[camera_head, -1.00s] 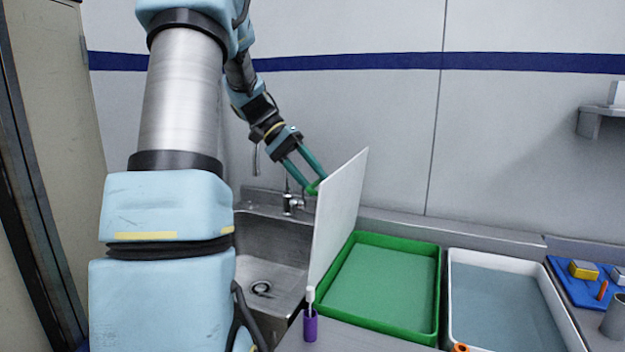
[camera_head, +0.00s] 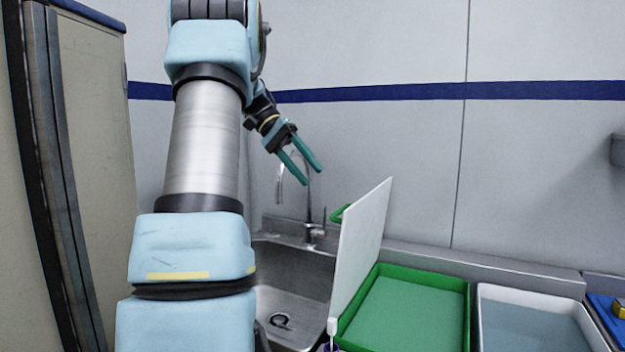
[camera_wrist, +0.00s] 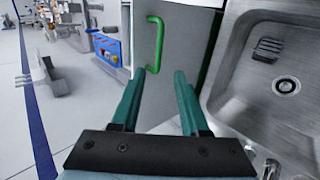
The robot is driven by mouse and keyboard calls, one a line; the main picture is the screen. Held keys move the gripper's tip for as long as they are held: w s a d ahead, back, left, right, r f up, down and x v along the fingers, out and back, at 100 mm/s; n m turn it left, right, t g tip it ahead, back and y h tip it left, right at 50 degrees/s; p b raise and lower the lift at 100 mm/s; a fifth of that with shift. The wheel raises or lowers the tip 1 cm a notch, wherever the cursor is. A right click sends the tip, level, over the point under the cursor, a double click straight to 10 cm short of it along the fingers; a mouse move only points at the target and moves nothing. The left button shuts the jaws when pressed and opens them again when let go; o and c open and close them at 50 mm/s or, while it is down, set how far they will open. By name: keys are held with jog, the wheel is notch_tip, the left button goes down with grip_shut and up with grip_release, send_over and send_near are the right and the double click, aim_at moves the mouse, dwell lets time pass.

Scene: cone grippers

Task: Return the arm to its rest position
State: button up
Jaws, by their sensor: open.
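My gripper (camera_head: 313,177) is open and empty in the head view, above and to the left of the upright white panel (camera_head: 364,235) and in front of the wall. In the wrist view, the two teal fingers of my gripper (camera_wrist: 158,74) are spread apart with nothing between them. A green handle (camera_head: 340,214) on the panel's left face is below the fingertips and apart from them. The handle also shows in the wrist view (camera_wrist: 158,45), beyond the fingertips.
A steel sink (camera_head: 290,300) with a tap (camera_head: 310,205) lies left of the panel, close below my gripper. A green tray (camera_head: 410,315) and a white tray (camera_head: 535,325) stand right of it. A tall cabinet (camera_head: 90,180) is at the left. The wall above is clear.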

jog(key=s+f+n+t+y, duration=0.2)
jog(key=s+f+y, duration=0.2)
jog(key=s+f, duration=0.5)
jog(key=s+a+f+n+t+y, duration=0.1)
jog(key=s+f+t+y, duration=0.2)
jog(key=s+f, duration=0.6)
jog(key=shift+s+a+f+n+y, duration=0.2)
jog(key=shift+s+f+n+y, duration=0.15)
jog(key=shift+f, duration=2.5)
jog(key=shift+w, duration=0.1)
